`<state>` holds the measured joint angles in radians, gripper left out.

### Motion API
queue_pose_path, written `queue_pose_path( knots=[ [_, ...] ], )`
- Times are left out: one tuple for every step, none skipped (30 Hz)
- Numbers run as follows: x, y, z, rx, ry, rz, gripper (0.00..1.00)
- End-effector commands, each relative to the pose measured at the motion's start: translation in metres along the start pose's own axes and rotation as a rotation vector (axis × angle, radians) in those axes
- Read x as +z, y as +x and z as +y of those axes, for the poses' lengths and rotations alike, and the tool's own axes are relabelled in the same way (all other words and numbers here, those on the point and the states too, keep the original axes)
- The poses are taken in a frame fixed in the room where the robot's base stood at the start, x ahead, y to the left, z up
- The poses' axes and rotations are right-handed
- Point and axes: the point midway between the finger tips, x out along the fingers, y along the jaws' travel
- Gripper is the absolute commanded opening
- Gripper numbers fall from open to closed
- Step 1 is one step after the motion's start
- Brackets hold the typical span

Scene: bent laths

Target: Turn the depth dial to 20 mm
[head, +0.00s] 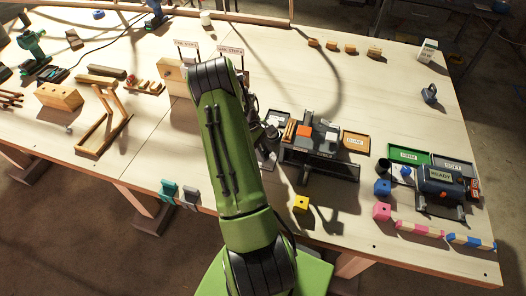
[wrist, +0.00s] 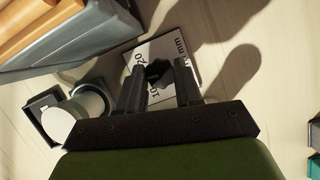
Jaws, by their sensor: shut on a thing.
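In the wrist view a pale dial plate (wrist: 168,48) lies on the wooden table, with "mm", a 20 and a 10 printed on it. A black dial knob (wrist: 158,70) stands in the middle of the plate. My gripper (wrist: 160,76) has its two dark fingers on either side of the knob and is shut on it. The fingers cover part of the plate, and I cannot read where the knob points. In the head view my green arm hides the dial and most of the gripper.
A grey tray holding orange-brown pieces (wrist: 40,25) and a white round part (wrist: 88,100) are close left of the gripper.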

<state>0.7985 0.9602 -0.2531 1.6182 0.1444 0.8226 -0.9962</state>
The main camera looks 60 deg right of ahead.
Motion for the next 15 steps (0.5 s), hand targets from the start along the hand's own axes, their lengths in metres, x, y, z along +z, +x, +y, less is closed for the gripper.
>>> queue_pose_path(
  knots=[
    [-0.0009,0.0008,0.0013,-0.011,0.033,0.002,0.04],
    [-0.0010,0.0009,0.0015,-0.020,0.055,0.002,0.04],
    [-0.0008,0.0011,0.0016,-0.034,0.086,0.002,0.04],
    [-0.0008,0.0012,0.0020,-0.044,0.111,0.002,0.04],
    [-0.0007,0.0012,0.0023,-0.054,0.136,0.002,0.04],
    [-0.0006,0.0013,0.0024,-0.068,0.170,0.002,0.04],
    [-0.0006,0.0013,0.0026,-0.078,0.195,0.002,0.04],
    [-0.0006,0.0013,0.0030,-0.089,0.220,0.003,0.04],
    [-0.0004,0.0014,0.0031,-0.103,0.254,0.003,0.04],
    [-0.0005,0.0014,0.0031,-0.114,0.279,0.002,0.04],
    [-0.0005,0.0012,0.0032,-0.124,0.304,0.002,0.04],
    [-0.0003,0.0013,0.0036,-0.137,0.337,0.003,0.04],
    [-0.0001,0.0013,0.0035,-0.148,0.360,0.002,0.04],
    [-0.0002,0.0012,0.0037,-0.157,0.382,0.003,0.04],
    [0.0000,0.0011,0.0040,-0.169,0.412,0.003,0.04]
  ],
)
